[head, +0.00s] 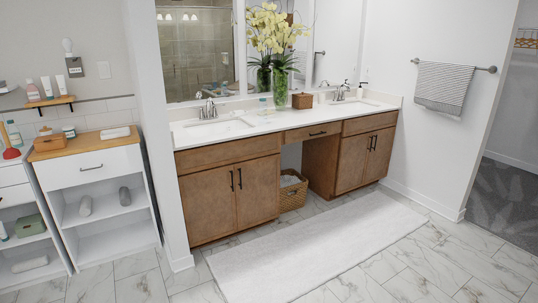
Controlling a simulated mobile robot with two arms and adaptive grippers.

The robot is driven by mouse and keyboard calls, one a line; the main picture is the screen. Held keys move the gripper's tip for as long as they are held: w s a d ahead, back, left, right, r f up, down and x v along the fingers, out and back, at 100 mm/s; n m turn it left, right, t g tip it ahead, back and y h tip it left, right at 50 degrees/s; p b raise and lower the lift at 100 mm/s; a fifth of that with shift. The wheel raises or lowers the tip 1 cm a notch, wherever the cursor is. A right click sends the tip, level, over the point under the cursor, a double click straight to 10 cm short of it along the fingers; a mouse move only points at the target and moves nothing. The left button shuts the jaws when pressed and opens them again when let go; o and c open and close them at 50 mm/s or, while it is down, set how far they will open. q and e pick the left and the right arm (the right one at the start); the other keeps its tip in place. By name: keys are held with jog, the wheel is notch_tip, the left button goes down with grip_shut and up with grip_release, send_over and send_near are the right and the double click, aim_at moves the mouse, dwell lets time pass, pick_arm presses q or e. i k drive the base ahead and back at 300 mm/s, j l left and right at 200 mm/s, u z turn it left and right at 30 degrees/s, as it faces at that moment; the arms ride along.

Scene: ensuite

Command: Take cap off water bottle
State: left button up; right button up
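Neither of my grippers is in view. A small, pale, clear bottle-like item (263,104) stands upright on the white vanity counter (245,131), left of the vase of flowers. It may be the water bottle, but it is too small to tell, and I cannot make out a cap. A light blue bottle (14,135) stands at the far left, behind a red item (10,153); I cannot tell what it holds.
A glass vase (280,88) with yellow flowers, a brown box (302,101) and two sinks are on the counter. A wicker basket (292,193) sits beneath. White shelf units (93,168) stand at left. The floor around the white rug (318,249) is clear.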

aim_at(263, 106)
jog(key=i, duration=1.55)
jog(key=i+j, duration=0.1)
jog(key=i, duration=1.4)
jog(key=i+z, duration=0.1)
jog(key=i, duration=1.45)
